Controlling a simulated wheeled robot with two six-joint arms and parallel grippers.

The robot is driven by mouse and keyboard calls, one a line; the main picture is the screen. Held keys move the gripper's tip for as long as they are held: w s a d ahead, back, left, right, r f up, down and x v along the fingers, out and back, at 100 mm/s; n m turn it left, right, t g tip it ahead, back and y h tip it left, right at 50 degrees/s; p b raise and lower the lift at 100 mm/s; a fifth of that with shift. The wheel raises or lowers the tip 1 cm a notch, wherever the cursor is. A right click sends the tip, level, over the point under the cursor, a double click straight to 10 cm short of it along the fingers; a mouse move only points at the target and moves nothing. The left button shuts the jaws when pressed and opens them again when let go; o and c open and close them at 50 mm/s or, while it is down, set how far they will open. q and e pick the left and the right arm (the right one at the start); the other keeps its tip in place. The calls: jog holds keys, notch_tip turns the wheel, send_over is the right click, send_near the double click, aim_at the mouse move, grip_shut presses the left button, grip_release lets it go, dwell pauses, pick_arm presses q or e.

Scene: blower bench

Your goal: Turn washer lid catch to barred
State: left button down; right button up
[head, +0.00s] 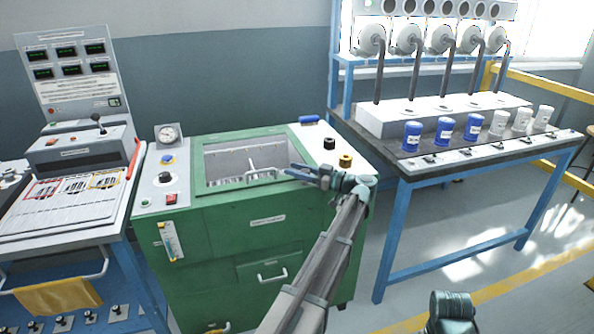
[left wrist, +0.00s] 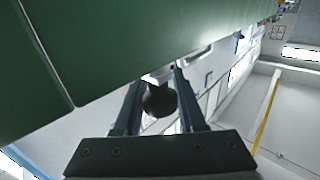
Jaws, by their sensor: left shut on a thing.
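The green washer (head: 262,240) stands mid-bench, with a clear lid panel (head: 240,157) and a white bar handle (head: 264,172) on top. My left gripper (head: 296,172) reaches in at the lid's right front corner. In the left wrist view my left gripper (left wrist: 161,80) has its two fingers on either side of a dark round knob (left wrist: 160,101) with a pale stem, apparently the lid catch. It is shut on this knob. In the head view my gripper hides the catch, so its turn position cannot be read. My right gripper's fingers are not seen.
A black knob (head: 329,143) and a yellow-and-black knob (head: 345,160) stand close behind my left gripper. A blue object (head: 309,119) lies at the washer's rear edge. A blue-framed bench (head: 470,157) with blue and white jars is to the right. A control console (head: 80,150) is left.

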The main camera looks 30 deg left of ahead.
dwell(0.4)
pick_arm(q)
jog(key=shift+c, duration=2.4)
grip_release()
jog(key=w+d, duration=0.1)
jog(key=d, duration=1.2)
jog(key=shift+w+d, duration=0.15)
jog(key=shift+d, duration=0.2)
